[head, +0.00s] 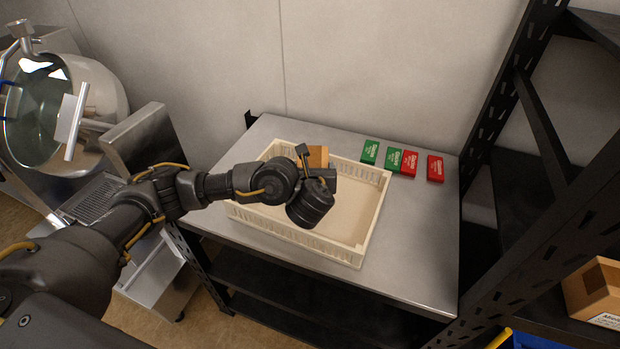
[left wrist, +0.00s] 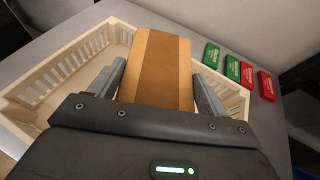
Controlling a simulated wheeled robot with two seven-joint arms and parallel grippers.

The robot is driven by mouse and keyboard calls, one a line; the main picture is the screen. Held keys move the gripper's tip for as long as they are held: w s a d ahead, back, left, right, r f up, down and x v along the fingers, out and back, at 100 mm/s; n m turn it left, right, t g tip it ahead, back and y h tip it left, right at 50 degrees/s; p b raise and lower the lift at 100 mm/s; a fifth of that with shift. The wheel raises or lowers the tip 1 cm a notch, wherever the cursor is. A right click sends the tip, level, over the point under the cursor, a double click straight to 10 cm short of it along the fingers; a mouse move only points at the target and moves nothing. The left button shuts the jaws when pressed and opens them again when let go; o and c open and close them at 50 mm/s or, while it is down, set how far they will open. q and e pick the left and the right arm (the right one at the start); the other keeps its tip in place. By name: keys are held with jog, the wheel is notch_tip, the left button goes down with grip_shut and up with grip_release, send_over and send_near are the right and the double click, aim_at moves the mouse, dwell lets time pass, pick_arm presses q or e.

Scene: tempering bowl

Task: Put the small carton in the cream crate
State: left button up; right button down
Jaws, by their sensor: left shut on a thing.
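The small carton (left wrist: 163,68) is a brown cardboard box with a lighter stripe at each side. In the left wrist view it sits between the two fingers of my left gripper (left wrist: 160,88), which is shut on it. In the head view only a bit of the carton (head: 318,155) shows behind my left gripper (head: 318,168). The cream crate (head: 372,215) stands on the metal table, and the gripper and carton are over it. I cannot tell how high the carton is above the crate floor. The crate wall also shows in the left wrist view (left wrist: 62,66). My right gripper is not in view.
Several green and red boxes (head: 435,168) lie on the metal table (head: 415,260) right of the crate. A black shelf rack (head: 505,190) stands at the right, with another cardboard box (head: 595,290) on it. A steel bowl machine (head: 100,95) is at the left.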

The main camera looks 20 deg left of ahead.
pick_arm(q)
jog(key=shift+a, duration=0.15)
notch_tip(320, 180, down, 2)
jog(key=shift+a+f+b, duration=0.1)
jog(key=shift+f+b, duration=0.1)
jog(key=shift+b, duration=0.35)
jog(key=shift+w+f, duration=0.15)
jog(key=shift+f, duration=0.4)
jog(key=shift+f, duration=0.1)
jog(key=o, duration=1.9)
jog(key=shift+c, duration=0.2)
